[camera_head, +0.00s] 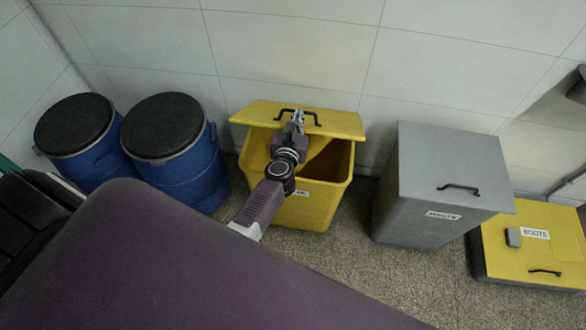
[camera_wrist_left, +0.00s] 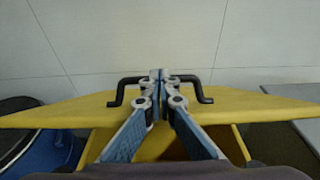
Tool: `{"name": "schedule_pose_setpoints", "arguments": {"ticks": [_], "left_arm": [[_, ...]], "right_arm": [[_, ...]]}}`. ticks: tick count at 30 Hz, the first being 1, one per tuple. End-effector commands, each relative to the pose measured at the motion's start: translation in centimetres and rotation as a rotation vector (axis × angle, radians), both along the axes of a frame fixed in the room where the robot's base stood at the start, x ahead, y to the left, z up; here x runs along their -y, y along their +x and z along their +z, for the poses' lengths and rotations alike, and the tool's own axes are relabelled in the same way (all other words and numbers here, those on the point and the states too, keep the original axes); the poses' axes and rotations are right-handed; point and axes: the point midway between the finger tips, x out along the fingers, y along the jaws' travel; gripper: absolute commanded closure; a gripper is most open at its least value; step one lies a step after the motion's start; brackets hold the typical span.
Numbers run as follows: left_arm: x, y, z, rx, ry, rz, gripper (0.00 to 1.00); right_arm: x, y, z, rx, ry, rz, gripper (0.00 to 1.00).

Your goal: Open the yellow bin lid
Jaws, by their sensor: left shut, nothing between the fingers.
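The yellow bin (camera_head: 315,205) stands against the wall, its inside partly visible. Its yellow lid (camera_head: 345,122) is raised and tilted up at the back, with a black handle (camera_head: 314,117) on it. My left gripper (camera_head: 298,117) is at the handle, shut with nothing held between its fingers. In the left wrist view the shut fingertips (camera_wrist_left: 160,75) are at the middle of the black handle (camera_wrist_left: 202,89), over the yellow lid (camera_wrist_left: 245,105). Whether the fingers touch the handle I cannot tell. My right gripper is not in view.
Two blue drums (camera_head: 180,170) with dark lids stand left of the bin. A grey bin (camera_head: 420,215) with a closed lid stands to the right. A low yellow-topped box labelled BOOTS (camera_head: 510,260) is farther right. The tiled wall (camera_head: 290,45) is close behind.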

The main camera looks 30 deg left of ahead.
Motion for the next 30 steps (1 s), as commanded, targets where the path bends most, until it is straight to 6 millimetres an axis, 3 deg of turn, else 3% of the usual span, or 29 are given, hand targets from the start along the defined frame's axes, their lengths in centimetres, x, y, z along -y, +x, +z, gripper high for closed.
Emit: {"name": "schedule_pose_setpoints", "arguments": {"ticks": [1,5,9,15,30], "left_arm": [[-0.2,0.7,1.5,0.004,-0.001,0.000,1.00],[-0.8,2.8,3.8,0.006,0.000,0.001,1.00],[-1.7,6.0,6.5,0.006,0.000,0.002,1.00],[-3.2,10.9,8.7,0.003,-0.001,0.002,1.00],[-3.3,11.3,8.7,0.001,0.000,0.001,1.00]], "right_arm": [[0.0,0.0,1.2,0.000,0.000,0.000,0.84],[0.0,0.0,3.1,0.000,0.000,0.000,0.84],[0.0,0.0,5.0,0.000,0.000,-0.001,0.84],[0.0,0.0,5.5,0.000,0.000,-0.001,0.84],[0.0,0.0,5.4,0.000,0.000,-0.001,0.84]]}}
